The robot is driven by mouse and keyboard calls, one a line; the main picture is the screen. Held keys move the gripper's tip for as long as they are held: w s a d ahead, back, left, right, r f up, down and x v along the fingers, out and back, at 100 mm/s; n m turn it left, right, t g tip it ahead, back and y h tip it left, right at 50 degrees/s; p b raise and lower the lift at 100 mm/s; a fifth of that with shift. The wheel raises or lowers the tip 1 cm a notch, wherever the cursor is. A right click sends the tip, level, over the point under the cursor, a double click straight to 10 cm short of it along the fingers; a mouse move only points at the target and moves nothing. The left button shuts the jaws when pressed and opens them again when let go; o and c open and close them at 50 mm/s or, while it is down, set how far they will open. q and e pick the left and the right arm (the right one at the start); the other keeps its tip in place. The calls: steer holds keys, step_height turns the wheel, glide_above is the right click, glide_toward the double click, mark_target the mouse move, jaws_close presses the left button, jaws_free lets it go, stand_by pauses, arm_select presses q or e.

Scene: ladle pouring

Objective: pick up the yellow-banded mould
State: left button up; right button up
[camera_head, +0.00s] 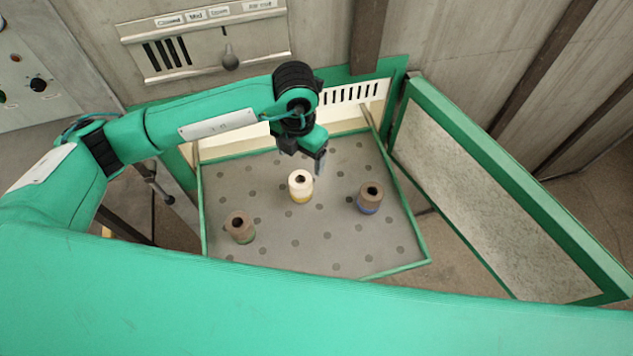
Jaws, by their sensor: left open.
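The yellow-banded mould (301,187) is a cream cylinder with a dark hole in its top and a yellow band low down. It stands upright near the middle of the grey perforated tray (290,252). My left gripper (321,168) is open and empty. It points down just behind and to the right of the mould, and appears apart from it. Its fingers are small and partly blurred here. My right gripper is not in view.
A brown mould with a blue band (370,200) stands to the right. A brown mould with a green band (241,229) stands front left. A green-framed door (490,180) hangs open at the right. A panel with a lever (230,60) is on the back wall.

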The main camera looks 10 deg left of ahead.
mark_target(299, 176)
arm_select(q)
steer(key=f, duration=0.2)
steer(key=f+p, duration=0.1)
steer(key=f, duration=0.1)
steer(key=f+p, duration=0.1)
steer(key=f, duration=0.2)
steer(key=shift+s+a, duration=0.2)
steer(key=shift+a, duration=0.2)
steer(key=shift+d+f, duration=0.1)
steer(key=shift+f, duration=0.45)
step_height(299, 176, down, 5)
steer(key=p, duration=0.3)
steer(key=shift+s+d+r, duration=0.1)
steer(key=shift+r, duration=0.1)
steer(key=shift+f, duration=0.2)
steer(key=shift+c, duration=0.7)
steer(key=c, duration=1.1)
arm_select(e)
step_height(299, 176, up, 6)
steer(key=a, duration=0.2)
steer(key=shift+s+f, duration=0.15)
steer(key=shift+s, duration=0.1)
